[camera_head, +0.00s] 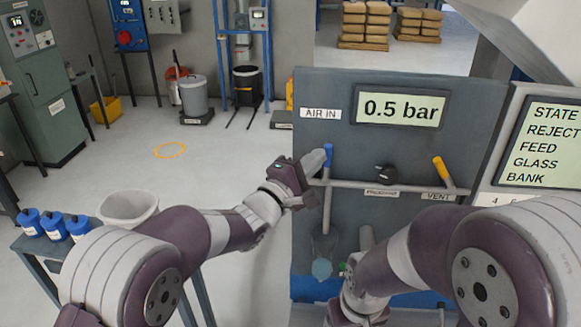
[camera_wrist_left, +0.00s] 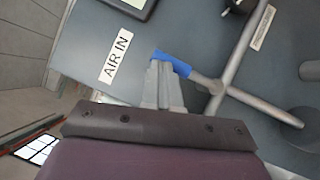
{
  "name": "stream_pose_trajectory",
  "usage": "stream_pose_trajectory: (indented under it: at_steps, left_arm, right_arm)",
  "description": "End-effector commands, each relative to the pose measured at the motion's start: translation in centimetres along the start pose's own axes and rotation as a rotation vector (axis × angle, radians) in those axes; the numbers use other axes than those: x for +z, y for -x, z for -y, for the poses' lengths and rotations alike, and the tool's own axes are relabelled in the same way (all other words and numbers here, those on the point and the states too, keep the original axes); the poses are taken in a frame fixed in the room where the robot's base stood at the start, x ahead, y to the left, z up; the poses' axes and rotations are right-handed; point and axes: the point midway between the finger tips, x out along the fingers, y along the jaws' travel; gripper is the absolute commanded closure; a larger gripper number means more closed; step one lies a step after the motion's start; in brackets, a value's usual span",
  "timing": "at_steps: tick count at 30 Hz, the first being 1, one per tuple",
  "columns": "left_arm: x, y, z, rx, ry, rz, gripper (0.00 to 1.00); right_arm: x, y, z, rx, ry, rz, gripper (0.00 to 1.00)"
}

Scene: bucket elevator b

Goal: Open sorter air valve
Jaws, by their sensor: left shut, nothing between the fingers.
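The sorter panel (camera_head: 310,85) has an AIR IN label (camera_head: 321,113) and a display (camera_head: 400,107) reading 0.5 bar. Below the label, a blue valve lever (camera_head: 329,154) stands upright above a grey horizontal pipe (camera_head: 410,187). My left gripper (camera_head: 324,158) is shut and empty, with its fingertips right at the blue lever. In the left wrist view the closed fingers (camera_wrist_left: 164,82) point at the lever (camera_wrist_left: 172,63) and overlap it; whether they touch is hard to tell. My right arm reaches in from the right, but its gripper does not show.
A black knob (camera_head: 386,174) and a yellow VENT lever (camera_head: 443,169) sit farther right on the panel. A status screen (camera_head: 555,150) stands at the right edge.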

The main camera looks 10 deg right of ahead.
Motion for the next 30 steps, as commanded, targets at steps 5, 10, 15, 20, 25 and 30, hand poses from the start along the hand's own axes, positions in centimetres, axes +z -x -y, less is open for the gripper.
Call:
stream_pose_trajectory:
  at_steps: [5, 10, 15, 20, 25, 30]
  left_arm:
    - [1.0, -0.7, 0.1, 0.002, 0.001, 0.0, 1.0]
    - [1.8, -1.2, -0.1, -0.013, -0.027, -0.001, 1.0]
    - [2.4, -1.6, 0.3, -0.076, -0.116, -0.001, 1.0]
    - [2.7, -1.9, 0.6, -0.075, -0.112, -0.002, 1.0]
    - [2.9, -2.0, 0.7, -0.075, -0.112, -0.002, 1.0]
    - [3.0, -2.1, 0.7, -0.075, -0.112, -0.002, 1.0]
  right_arm:
    - [0.1, -0.4, 0.0, 0.0, 0.0, 0.0, 0.29]
    - [0.1, -0.5, 0.0, 0.0, 0.0, 0.0, 0.29]
    - [0.1, -0.6, 0.0, 0.0, 0.0, 0.0, 0.29]
    - [0.1, -0.6, 0.0, 0.0, 0.0, 0.0, 0.29]
    - [0.1, -0.6, 0.0, 0.0, 0.0, 0.0, 0.29]
    - [0.1, -0.6, 0.0, 0.0, 0.0, 0.0, 0.29]
